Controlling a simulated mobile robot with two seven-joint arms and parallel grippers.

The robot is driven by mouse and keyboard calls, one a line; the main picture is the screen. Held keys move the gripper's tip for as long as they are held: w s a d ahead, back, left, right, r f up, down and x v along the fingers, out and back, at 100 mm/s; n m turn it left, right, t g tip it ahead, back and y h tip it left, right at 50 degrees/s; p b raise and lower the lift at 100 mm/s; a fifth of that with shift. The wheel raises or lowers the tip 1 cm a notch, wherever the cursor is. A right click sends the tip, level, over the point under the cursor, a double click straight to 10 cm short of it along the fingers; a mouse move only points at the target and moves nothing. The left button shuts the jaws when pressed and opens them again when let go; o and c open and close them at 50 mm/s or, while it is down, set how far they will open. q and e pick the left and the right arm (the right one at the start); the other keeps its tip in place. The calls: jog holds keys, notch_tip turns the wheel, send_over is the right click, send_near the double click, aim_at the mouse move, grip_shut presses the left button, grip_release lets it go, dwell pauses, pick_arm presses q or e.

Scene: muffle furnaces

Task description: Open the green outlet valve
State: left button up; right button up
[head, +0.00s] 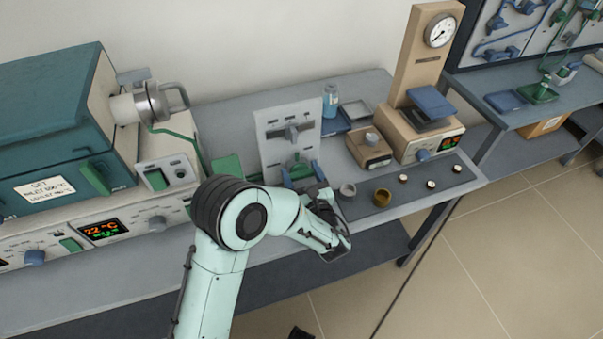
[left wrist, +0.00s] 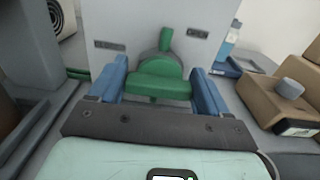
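The green outlet valve (head: 297,168) is low on the front of a light grey upright panel (head: 272,127). In the left wrist view its wide green handle (left wrist: 158,82) lies crosswise, with a green stem standing up behind it. My left gripper (head: 302,175) is at the valve, its two blue fingers apart. In the left wrist view the fingers of this gripper (left wrist: 159,68) stand on either side of the handle. The handle fills most of the gap; I cannot tell whether a finger touches it. My right gripper is not in view.
A teal furnace (head: 50,120) stands at the left on a control unit. On the bench (head: 340,208), right of the valve, are a grey cup (head: 348,190), a brass cup (head: 382,198) and a tan gauge stand (head: 412,70). A blue bottle (head: 331,98) stands behind.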

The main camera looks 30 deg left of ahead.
pick_arm(q)
jog(key=shift+d+r+m+p, duration=0.15)
jog(key=shift+m+p, duration=1.55)
jog(key=shift+p, duration=0.1)
jog(key=m+p, duration=0.4)
jog(key=p, duration=0.1)
jog(key=shift+w+m, duration=0.15)
jog(key=shift+m, duration=0.15)
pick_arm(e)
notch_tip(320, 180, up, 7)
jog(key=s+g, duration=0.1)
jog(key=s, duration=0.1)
pick_arm(q)
jog(key=m+p, duration=0.9)
jog(key=shift+w+d+f, duration=0.1)
jog(key=shift+w+f, duration=0.1)
jog(key=shift+s+f+m+p, duration=0.1)
jog(key=shift+f+m+p, duration=0.05)
jog(key=shift+m+p, duration=0.5)
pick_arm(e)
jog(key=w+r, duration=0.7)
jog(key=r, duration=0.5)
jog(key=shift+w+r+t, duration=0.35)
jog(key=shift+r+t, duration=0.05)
pick_arm(q)
jog(key=o, duration=1)
jog(key=shift+c, duration=0.2)
jog(key=shift+f, duration=0.1)
